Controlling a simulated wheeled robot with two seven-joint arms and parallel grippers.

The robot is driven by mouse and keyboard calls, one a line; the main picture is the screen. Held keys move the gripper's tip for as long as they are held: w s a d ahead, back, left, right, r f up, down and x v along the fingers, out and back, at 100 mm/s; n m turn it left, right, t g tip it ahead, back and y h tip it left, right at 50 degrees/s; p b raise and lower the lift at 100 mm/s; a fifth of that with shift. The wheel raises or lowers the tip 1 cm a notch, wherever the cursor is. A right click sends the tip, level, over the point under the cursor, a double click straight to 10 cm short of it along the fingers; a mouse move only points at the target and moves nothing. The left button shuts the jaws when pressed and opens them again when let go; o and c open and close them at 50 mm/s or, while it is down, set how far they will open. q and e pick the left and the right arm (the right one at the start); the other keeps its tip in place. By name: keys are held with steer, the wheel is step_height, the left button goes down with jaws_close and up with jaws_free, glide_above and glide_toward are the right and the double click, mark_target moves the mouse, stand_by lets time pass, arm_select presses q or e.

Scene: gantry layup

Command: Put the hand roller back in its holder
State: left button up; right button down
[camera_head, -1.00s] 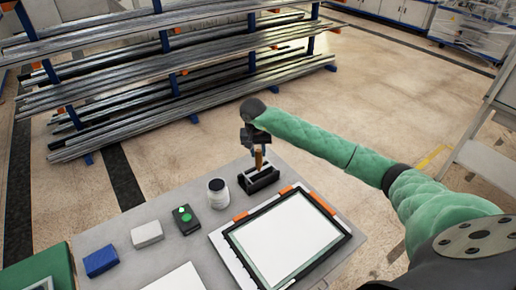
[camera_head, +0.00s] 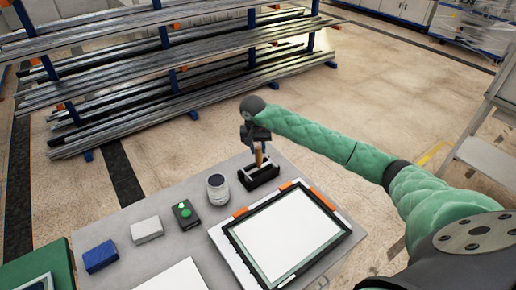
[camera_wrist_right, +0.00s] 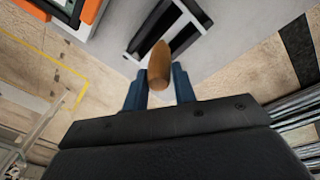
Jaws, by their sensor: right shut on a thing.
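The hand roller (camera_head: 259,157) shows as an orange-brown wooden handle held upright below my right gripper (camera_head: 257,146). The handle also shows in the right wrist view (camera_wrist_right: 159,66), between the two blue fingers of my right gripper (camera_wrist_right: 160,84), which is shut on it. The holder (camera_head: 260,176) is a black open frame on the table's far edge, and the handle is directly over it in the head view. The holder also shows in the right wrist view (camera_wrist_right: 143,44), just beyond the handle. The roller's lower end is hidden, so I cannot tell whether it touches the holder. My left gripper is out of view.
A white jar (camera_head: 217,190) stands left of the holder. A black box with a green button (camera_head: 185,214), a grey block (camera_head: 146,230) and a blue block (camera_head: 101,258) lie farther left. A framed white panel (camera_head: 238,258) with orange clamps is in front. Metal racks (camera_head: 150,95) stand behind.

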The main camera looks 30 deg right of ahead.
steer(key=c, duration=1.1)
jaws_free()
steer(key=shift+o, duration=0.2)
steer(key=r, duration=0.4)
steer(key=r+p, duration=0.1)
steer(key=r, duration=0.1)
steer(key=shift+a+r, duration=0.15)
steer(key=shift+a, duration=0.2)
steer(key=shift+s+a+r, duration=0.1)
steer(key=shift+r, duration=0.55)
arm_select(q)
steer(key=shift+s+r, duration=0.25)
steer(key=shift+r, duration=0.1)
